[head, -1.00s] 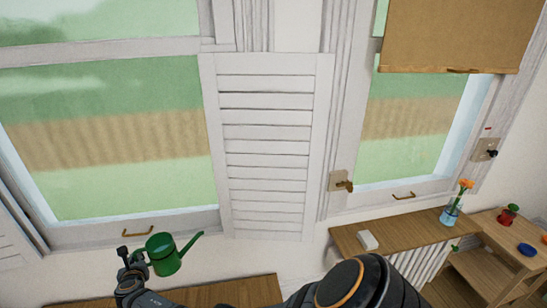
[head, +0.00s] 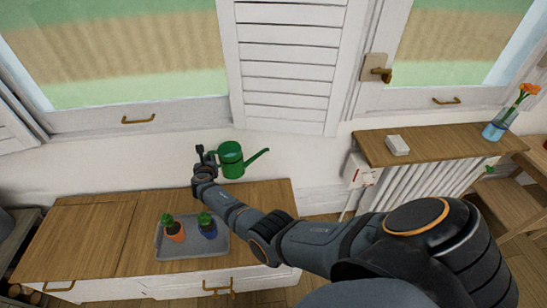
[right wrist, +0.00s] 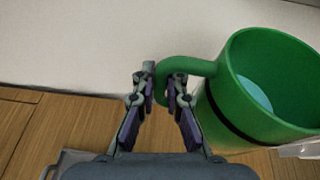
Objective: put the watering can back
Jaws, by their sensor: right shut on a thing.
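The green watering can (head: 230,163) has a dark band and a spout pointing right in the head view. My right gripper (head: 207,158) is shut on its handle, at the left of its body. The can looks upright and appears in front of the white wall, over the back edge of the wooden cabinet top (head: 80,235). In the right wrist view, the fingers (right wrist: 163,88) close around the handle of the can (right wrist: 235,105), and a pale blue surface shows inside it. My left gripper is not in view.
A grey tray (head: 165,250) on the cabinet holds two small potted plants, one orange pot (head: 175,232) and one blue pot (head: 208,230). At right, a wooden shelf (head: 435,142) over a radiator carries a white box (head: 398,145) and a flower vase (head: 497,128).

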